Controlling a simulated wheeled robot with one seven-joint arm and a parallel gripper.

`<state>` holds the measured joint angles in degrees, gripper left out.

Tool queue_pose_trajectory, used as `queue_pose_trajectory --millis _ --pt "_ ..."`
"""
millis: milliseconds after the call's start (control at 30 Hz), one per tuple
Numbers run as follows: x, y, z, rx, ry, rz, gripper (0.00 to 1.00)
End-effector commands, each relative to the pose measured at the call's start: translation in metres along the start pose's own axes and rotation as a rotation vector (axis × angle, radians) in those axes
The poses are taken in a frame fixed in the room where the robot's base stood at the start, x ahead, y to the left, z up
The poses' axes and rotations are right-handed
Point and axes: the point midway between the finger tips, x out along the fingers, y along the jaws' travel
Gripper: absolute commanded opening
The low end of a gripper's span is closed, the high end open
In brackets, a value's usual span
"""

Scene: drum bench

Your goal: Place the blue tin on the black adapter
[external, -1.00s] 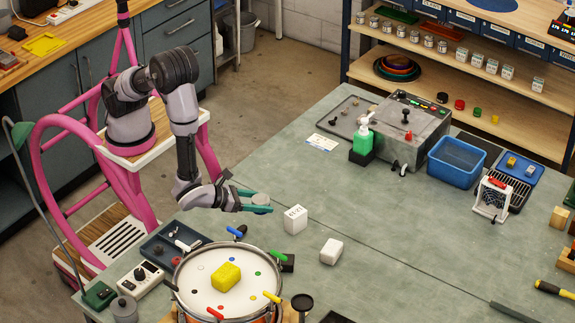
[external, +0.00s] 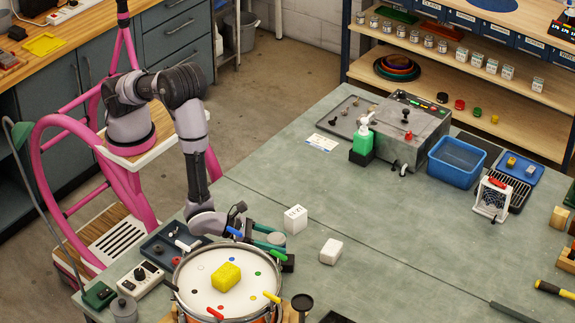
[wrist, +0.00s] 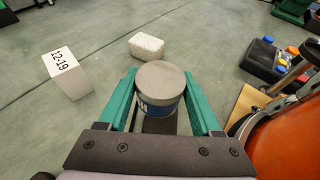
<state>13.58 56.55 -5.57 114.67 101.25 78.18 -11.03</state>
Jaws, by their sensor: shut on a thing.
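My gripper (external: 267,238) is shut on the blue tin (wrist: 158,112), a short round tin with a grey lid and a blue side. The tin sits between the green fingers in the wrist view, and its grey lid also shows in the external view (external: 277,239). A small black block, apparently the black adapter (external: 288,263), lies on the bench beside the drum, close below the gripper. A dark patch shows beneath the tin in the wrist view, but I cannot tell whether the tin touches it.
The drum (external: 212,285) with a yellow sponge (external: 226,275) and coloured pegs stands close to my gripper. A white cube (external: 295,219) and a white block (external: 331,252) lie to the right. The bench beyond them is clear up to the blue bin (external: 456,162).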

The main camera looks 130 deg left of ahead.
Motion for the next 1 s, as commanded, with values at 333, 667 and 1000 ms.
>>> queue_pose_trajectory --millis 333,667,1000 --pt "0.011 0.0 -0.027 -0.001 0.0 0.0 0.08" --pt "0.012 0.0 -0.03 0.0 0.001 0.0 0.96" --pt "0.01 0.0 -0.026 -0.002 0.0 0.0 0.96"
